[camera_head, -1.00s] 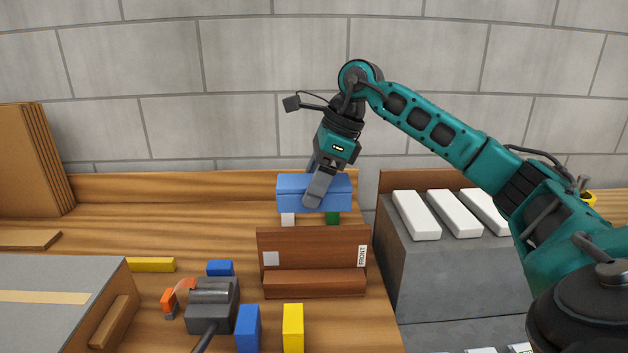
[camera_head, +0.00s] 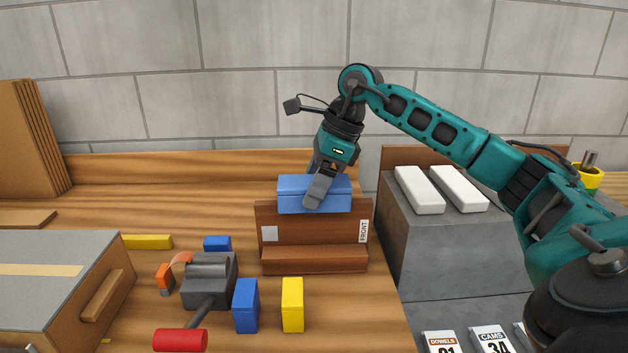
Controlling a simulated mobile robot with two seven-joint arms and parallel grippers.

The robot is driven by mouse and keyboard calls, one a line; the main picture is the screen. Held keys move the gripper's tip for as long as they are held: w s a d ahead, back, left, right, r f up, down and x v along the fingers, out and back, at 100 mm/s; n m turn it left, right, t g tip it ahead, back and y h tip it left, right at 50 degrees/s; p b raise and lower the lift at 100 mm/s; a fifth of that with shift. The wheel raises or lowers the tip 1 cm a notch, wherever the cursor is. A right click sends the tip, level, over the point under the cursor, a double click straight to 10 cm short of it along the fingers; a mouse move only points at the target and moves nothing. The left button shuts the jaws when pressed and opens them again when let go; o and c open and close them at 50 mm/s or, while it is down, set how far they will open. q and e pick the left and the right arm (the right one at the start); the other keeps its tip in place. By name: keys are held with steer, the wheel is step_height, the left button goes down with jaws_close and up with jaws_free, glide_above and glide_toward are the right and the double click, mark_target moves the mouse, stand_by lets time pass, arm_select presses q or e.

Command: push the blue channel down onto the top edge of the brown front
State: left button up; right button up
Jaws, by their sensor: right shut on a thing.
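The blue channel (camera_head: 335,201) is a long blue bar, held by my right gripper (camera_head: 316,195), which is shut on it from above. The brown front (camera_head: 310,225) stands upright on the bench with a FRONT label (camera_head: 363,231) at its right end and a white square at its left. In this view the channel overlaps the front's top edge. I cannot tell whether it is seated on the edge or just behind or above it. The far finger is partly hidden by the channel. My left gripper is not in view.
A brown ledge (camera_head: 314,260) runs along the front's foot. A grey block with white bars (camera_head: 419,190) stands right. A drawer box (camera_head: 50,280) is left.

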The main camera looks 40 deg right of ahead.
steer(key=shift+f+b, duration=0.6)
steer(key=shift+f, duration=0.8)
steer(key=shift+f, duration=0.15)
steer(key=o, duration=1.1)
